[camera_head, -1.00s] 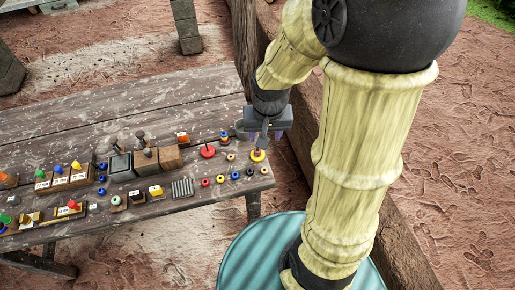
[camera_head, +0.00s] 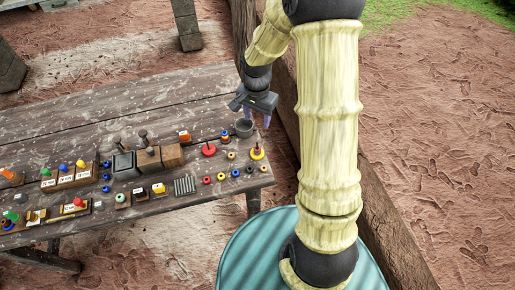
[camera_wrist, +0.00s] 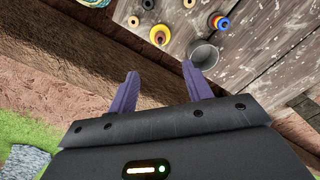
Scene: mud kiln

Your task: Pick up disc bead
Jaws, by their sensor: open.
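Several small round beads lie loose near the table's right end in the head view: a red one (camera_head: 207,180), a blue one (camera_head: 235,173) and a tan one (camera_head: 231,155) among them. I cannot tell which is the disc bead. The wrist view shows a tan bead (camera_wrist: 133,21) and part of a blue bead (camera_wrist: 148,4). My gripper (camera_head: 257,115) is above the table's right far edge, beyond the beads. Its purple fingers (camera_wrist: 160,70) are apart with nothing between them.
A grey cup (camera_head: 243,129) stands below my gripper. A yellow-based peg (camera_head: 257,153), a red disc with a knob (camera_head: 208,149) and a blue-orange stack (camera_head: 225,135) stand nearby. Wooden blocks (camera_head: 172,155) stand left. The table's far boards (camera_head: 110,100) are mostly clear.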

